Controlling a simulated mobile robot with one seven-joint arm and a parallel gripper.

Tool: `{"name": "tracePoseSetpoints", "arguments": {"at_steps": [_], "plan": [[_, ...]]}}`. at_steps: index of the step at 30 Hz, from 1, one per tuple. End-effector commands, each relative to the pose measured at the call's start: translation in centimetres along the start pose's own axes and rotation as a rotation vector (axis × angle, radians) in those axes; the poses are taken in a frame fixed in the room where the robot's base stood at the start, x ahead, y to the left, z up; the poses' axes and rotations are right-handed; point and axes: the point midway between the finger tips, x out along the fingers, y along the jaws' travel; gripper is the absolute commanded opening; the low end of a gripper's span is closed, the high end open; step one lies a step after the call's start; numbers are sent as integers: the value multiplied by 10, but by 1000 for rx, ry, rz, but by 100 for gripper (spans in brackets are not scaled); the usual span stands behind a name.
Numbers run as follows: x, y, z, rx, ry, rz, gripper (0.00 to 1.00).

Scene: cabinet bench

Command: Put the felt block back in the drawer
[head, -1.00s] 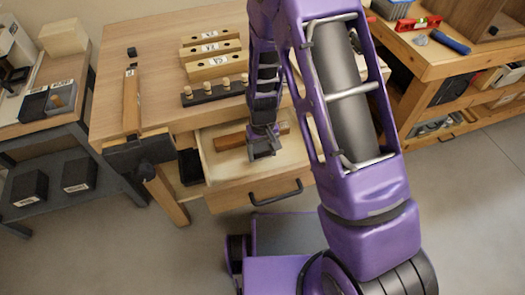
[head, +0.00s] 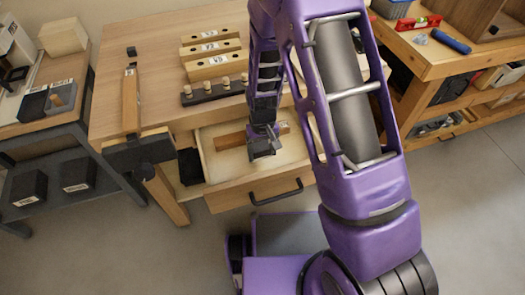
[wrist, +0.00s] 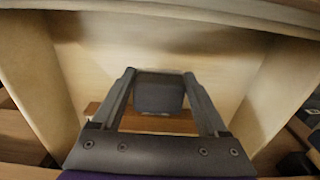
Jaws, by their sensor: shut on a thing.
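The felt block (wrist: 159,96) is dark grey and sits between the two fingers of my gripper (wrist: 159,78) in the wrist view. My gripper is shut on it. In the head view my gripper (head: 263,152) points down inside the open drawer (head: 232,195), near its middle. The felt block is hard to tell from the fingers there. A brown wooden bar (head: 231,141) lies in the drawer, partly hidden behind my gripper. The bar also shows below the block in the wrist view (wrist: 182,125). I cannot tell whether the block touches the drawer floor (wrist: 215,75).
The drawer's front has a dark handle (head: 276,192). On the bench top (head: 150,75) stand wooden hole blocks (head: 212,65) and a dark rack with pegs (head: 215,93). A vise (head: 140,152) is left of the drawer. My arm covers the drawer's right side.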

Motion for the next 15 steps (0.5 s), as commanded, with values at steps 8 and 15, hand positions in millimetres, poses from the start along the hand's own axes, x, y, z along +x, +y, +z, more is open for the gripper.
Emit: {"name": "tracePoseSetpoints", "arguments": {"at_steps": [8,15], "plan": [[0,0,0,0,0,0,24],[4,0,0,0,0,0,24]]}}
